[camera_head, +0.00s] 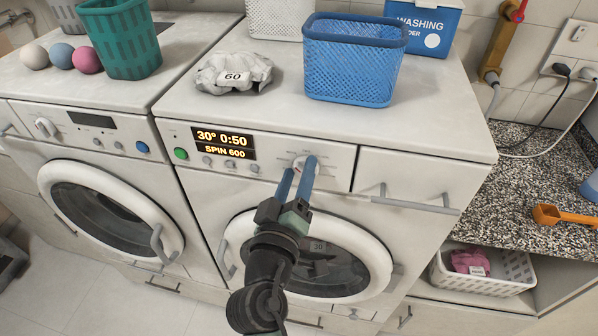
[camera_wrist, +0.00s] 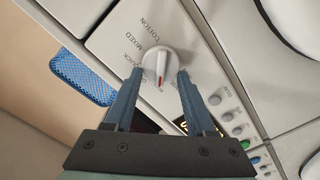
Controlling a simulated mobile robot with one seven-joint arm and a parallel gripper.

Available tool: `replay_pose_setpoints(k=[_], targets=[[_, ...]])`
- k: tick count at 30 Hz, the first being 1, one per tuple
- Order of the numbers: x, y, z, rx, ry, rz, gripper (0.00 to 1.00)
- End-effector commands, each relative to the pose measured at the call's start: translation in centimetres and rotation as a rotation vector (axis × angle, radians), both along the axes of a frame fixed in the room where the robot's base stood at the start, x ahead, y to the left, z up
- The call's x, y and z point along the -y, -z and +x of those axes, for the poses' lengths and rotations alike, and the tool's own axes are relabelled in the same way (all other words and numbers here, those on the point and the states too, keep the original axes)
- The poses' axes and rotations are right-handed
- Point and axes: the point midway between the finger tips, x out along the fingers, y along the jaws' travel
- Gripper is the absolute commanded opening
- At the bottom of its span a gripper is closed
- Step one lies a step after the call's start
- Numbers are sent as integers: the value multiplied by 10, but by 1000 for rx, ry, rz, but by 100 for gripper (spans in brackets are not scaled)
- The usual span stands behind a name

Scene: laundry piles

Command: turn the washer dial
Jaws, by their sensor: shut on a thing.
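The washer dial (camera_wrist: 159,60) is a round white knob with a red mark, on the front panel of the right-hand washer (camera_head: 405,168). In the wrist view, labels around it include COTTON and MIXED. My gripper (camera_wrist: 161,75) has one blue finger on each side of the dial and is shut on it. In the head view my gripper (camera_head: 299,170) reaches up to the panel and hides most of the dial. The washer's display (camera_head: 223,143) reads "30° 0:50" and "SPIN 600". The washer's round door (camera_head: 378,262) is closed, partly behind my arm.
A green button (camera_head: 181,154) and small knobs lie left of the dial. A drawer handle (camera_head: 415,200) sticks out at right. A second washer (camera_head: 75,120) stands at left.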

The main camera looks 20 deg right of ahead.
Motion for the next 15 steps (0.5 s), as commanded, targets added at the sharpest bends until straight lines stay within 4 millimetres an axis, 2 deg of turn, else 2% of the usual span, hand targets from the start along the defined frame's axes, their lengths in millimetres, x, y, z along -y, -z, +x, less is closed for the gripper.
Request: replay_pose_setpoints(k=[15], targets=[[-3, 4, 2, -247, -1, -364, 0]])
